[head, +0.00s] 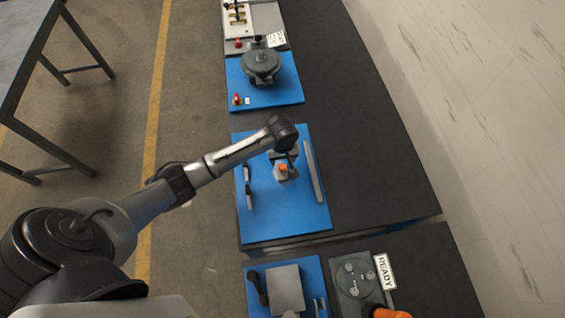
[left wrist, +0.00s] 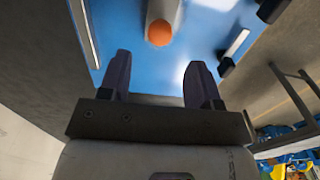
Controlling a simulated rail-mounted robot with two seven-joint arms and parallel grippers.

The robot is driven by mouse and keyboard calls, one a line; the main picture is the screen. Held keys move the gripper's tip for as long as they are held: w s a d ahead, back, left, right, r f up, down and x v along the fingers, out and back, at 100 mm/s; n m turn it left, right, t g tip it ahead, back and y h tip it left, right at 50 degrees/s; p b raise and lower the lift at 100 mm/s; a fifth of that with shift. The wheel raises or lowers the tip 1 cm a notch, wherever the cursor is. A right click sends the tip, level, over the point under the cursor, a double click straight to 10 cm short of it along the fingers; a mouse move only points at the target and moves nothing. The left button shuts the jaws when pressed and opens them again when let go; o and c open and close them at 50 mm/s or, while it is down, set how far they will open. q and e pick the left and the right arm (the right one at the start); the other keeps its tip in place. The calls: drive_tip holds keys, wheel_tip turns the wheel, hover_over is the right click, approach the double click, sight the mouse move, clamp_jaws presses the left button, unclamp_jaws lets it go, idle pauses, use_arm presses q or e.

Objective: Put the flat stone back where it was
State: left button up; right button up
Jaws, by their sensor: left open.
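I cannot say for sure which thing is the flat stone. A flat grey block (head: 287,288) lies on the nearest blue mat, at the bottom of the head view. A long narrow grey bar (head: 313,172) lies along the right side of the middle blue mat (head: 300,215). My left gripper (head: 285,157) is above that mat, over a light grey piece with an orange end (head: 283,168). In the left wrist view, my left gripper (left wrist: 158,72) is open with nothing between its fingers. The orange end (left wrist: 159,33) shows just beyond the fingertips. My right gripper is not in view.
A round dark device (head: 261,63) stands on the far blue mat. A dark round-topped plate (head: 357,280) lies beside a READY sign (head: 384,271). The black bench (head: 365,150) is clear on the right.

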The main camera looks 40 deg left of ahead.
sight(283, 167)
use_arm(q)
drive_tip(key=s+d+m+t+h, duration=0.1)
drive_tip(key=s+d+m, duration=0.3)
drive_tip(key=s, duration=0.3)
drive_tip(key=s+d+m+t, duration=0.1)
drive_tip(key=s+d+m, duration=0.25)
drive_tip(key=s, duration=0.25)
drive_tip(key=s+r+m+t, duration=0.1)
drive_tip(key=s+r+m, duration=0.4)
drive_tip(key=s, duration=0.8)
drive_tip(key=shift+s+d+r+t+y, duration=0.2)
drive_tip(key=shift+d+r+t+y, duration=0.15)
drive_tip(key=shift+r, duration=0.35)
drive_tip(key=shift+c, duration=0.4)
